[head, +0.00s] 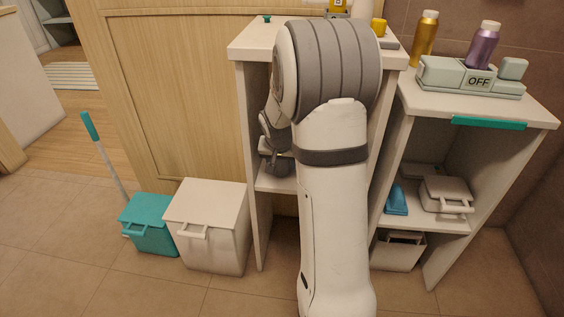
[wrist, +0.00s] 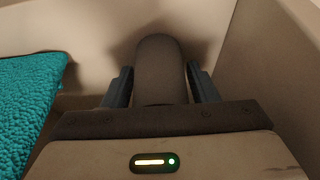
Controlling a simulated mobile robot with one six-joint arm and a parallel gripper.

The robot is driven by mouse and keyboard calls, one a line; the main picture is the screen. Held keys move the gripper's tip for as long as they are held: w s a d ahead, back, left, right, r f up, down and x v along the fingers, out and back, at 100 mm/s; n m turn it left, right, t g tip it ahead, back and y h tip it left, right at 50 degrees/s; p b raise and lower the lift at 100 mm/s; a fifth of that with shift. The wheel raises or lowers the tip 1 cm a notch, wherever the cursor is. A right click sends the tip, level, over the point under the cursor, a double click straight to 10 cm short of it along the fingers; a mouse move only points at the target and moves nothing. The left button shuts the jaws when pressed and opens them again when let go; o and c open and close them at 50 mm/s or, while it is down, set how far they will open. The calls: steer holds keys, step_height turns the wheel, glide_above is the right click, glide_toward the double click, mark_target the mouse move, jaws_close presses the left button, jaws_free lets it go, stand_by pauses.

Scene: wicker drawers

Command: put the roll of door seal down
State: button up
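The roll of door seal (wrist: 160,72) shows in the wrist view as a dark, rounded, upright shape. In the head view my gripper (head: 275,160) reaches into the left shelf unit (head: 252,110), and my arm hides much of that unit.
A teal textured thing (wrist: 28,95) lies left of my gripper in the wrist view. Bottles and a yellow item (head: 379,27) stand on top of the unit. The right shelf unit (head: 530,108) holds boxes. White (head: 207,225) and teal bins (head: 148,224) stand on the floor at left.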

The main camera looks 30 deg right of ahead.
steer(key=shift+o, duration=1)
steer(key=shift+r, duration=0.15)
steer(key=p+v, duration=0.5)
steer(key=v, duration=0.6)
steer(key=s+a+n+g+y, duration=0.1)
steer(key=s+a+n, duration=0.1)
steer(key=s+a, duration=0.2)
steer(key=s+a+r+n, duration=0.1)
steer(key=s+a, duration=0.4)
steer(key=s, duration=0.6)
steer(key=s+a+r+n+g+y, duration=0.1)
steer(key=s+a+n, duration=0.2)
steer(key=s+a, duration=0.2)
steer(key=s, duration=0.2)
steer(key=shift+s+n+g+y, duration=0.3)
steer(key=shift+s+n, duration=0.05)
steer(key=shift+n, duration=0.05)
steer(key=shift+r, duration=0.15)
